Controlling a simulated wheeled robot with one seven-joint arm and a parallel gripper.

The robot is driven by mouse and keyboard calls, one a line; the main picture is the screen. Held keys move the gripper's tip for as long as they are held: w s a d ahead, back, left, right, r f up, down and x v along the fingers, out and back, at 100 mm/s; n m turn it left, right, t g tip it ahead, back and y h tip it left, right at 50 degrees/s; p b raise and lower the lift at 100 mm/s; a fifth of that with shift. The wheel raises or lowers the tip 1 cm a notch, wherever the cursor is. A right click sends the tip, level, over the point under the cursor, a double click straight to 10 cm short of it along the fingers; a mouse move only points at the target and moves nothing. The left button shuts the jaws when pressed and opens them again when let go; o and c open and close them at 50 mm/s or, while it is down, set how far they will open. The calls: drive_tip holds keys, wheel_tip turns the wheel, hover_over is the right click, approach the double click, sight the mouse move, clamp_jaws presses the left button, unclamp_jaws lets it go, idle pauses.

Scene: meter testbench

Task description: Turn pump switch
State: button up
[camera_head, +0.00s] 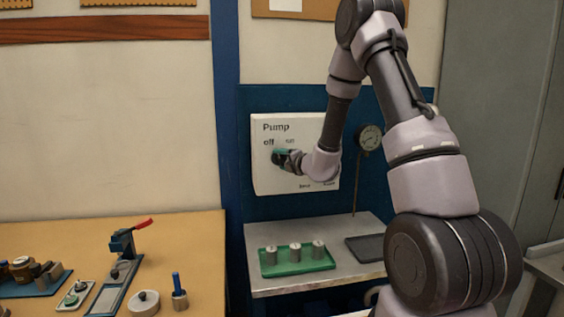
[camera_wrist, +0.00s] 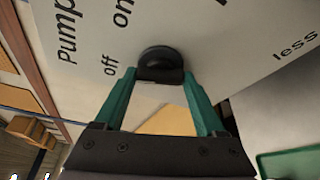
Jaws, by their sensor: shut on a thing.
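The pump switch is a black rotary knob (camera_wrist: 161,64) on a white panel (camera_head: 262,178) lettered "Pump", "off" and "on". In the wrist view the knob sits between the green fingertips of my gripper (camera_wrist: 160,80), which are shut on it. The "off" and "on" lettering shows just beside the knob. In the head view my gripper (camera_head: 280,157) reaches the panel just below the "off" lettering, and hides the knob there. The knob's exact pointing direction cannot be told. More lettering, including "less", shows at the panel's lower part, partly behind my arm.
A grey shelf (camera_head: 310,284) below the panel bears a green tray (camera_head: 290,270) with metal cylinders and a dark tray (camera_head: 368,248). A round gauge (camera_head: 369,137) stands right of the panel. A wooden table (camera_head: 205,235) with tools is at left.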

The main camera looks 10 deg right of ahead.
drive_tip(key=shift+n+g, duration=0.3)
drive_tip(key=shift+n, duration=0.3)
drive_tip(key=o, duration=1.3)
drive_tip(key=v, duration=1)
drive_tip(key=shift+s+r, duration=0.15)
drive_tip(key=shift+s, duration=0.25)
